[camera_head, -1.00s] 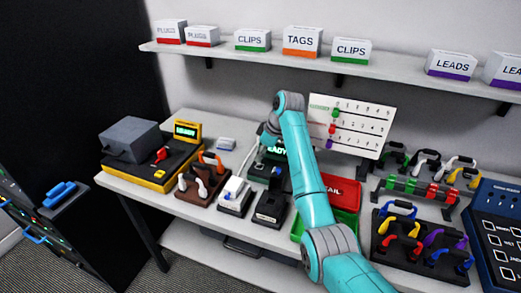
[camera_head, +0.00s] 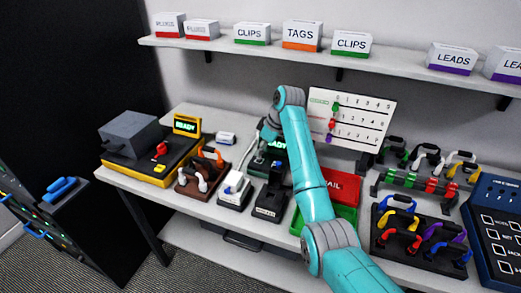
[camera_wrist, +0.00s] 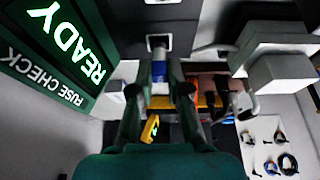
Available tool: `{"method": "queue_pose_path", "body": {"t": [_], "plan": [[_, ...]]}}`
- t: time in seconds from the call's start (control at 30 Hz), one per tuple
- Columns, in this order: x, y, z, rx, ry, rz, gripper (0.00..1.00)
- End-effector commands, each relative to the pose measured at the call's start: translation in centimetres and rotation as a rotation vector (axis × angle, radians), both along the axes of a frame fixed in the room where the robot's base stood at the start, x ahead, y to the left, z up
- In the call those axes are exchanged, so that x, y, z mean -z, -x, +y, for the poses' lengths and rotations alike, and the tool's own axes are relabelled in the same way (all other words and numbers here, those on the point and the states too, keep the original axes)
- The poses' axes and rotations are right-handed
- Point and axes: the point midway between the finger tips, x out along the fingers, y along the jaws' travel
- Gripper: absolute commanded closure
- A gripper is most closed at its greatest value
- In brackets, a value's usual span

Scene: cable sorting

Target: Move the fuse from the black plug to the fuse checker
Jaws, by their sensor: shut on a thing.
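My gripper (camera_wrist: 161,88) is shut on the fuse (camera_wrist: 160,72), a small piece with a blue and pale body, seen between the fingers in the wrist view. The black plug (camera_wrist: 180,38) is just beyond the fingertips, with a pale square end or opening in line with the fuse. I cannot tell whether the fuse is still partly in it. In the head view the black plug (camera_head: 267,208) stands right of the white plug. The fuse checker (camera_wrist: 50,50) shows READY at the left of the wrist view; its screen (camera_head: 273,142) is partly hidden by my arm in the head view.
The white plug (camera_head: 234,189) and a brown rack (camera_head: 188,184) stand close left of the black plug. A red FAIL tray (camera_head: 345,187) and a green tray (camera_head: 347,213) are right. A yellow-edged tester (camera_head: 150,165) is at the left.

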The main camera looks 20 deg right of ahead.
Motion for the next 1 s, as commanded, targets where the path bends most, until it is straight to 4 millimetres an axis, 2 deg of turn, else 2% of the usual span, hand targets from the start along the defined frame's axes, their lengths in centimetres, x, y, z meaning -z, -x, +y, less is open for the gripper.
{"method": "queue_pose_path", "body": {"t": [0.6,1.0], "plan": [[0.09,0.0,0.01,0.0,0.0,0.0,1.0],[0.83,0.0,0.0,0.0,0.0,0.0,1.0]]}}
